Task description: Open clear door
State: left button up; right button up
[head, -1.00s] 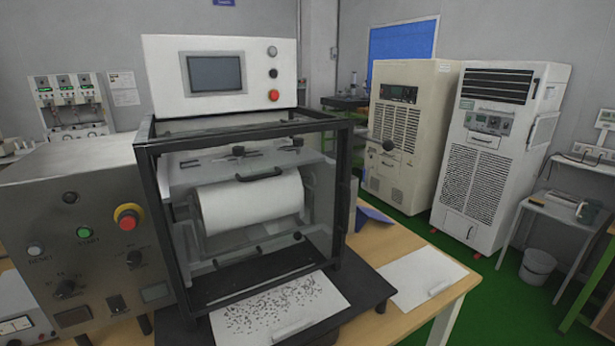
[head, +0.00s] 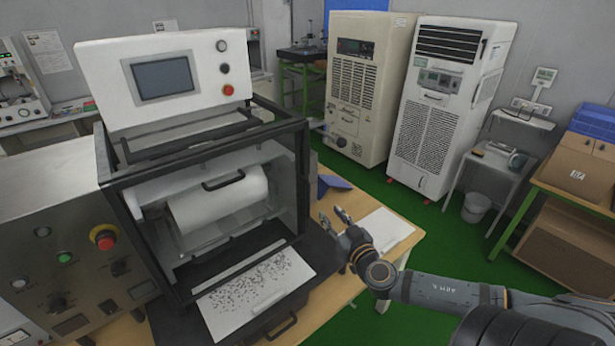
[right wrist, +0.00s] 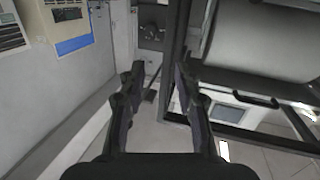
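The machine has a black frame (head: 301,200) around a white roll (head: 215,208). The clear door is hard to make out; a dark handle (head: 223,180) shows in front of the roll. In the right wrist view, a dark handle (right wrist: 255,98) lies right of my fingers. My right gripper (head: 333,217) is just right of the frame, apart from the handle. In the right wrist view its two fingers (right wrist: 159,72) are spread with nothing between them. My left gripper is not in view.
A speckled white sheet (head: 255,285) lies before the roll, with a black handle (head: 282,328) below it. A plain white sheet (head: 385,228) lies on the wooden table (head: 345,298) near my right arm. A control box (head: 75,265) stands at left.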

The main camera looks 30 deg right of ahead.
aim_at(309, 191)
notch_tip(309, 191, up, 3)
jog(key=a, duration=0.3)
jog(key=shift+t+y, duration=0.3)
jog(key=shift+y, duration=0.1)
jog(key=w, duration=0.3)
jog(key=w+d, duration=0.1)
jog(key=w, duration=0.5)
jog(key=shift+w+d+r, duration=0.25)
jog(key=shift+d+r, duration=0.05)
jog(key=shift+d, duration=0.1)
jog(key=shift+w+f, duration=0.15)
jog(key=shift+w, duration=0.35)
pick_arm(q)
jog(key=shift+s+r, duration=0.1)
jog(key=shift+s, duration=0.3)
pick_arm(e)
grip_shut()
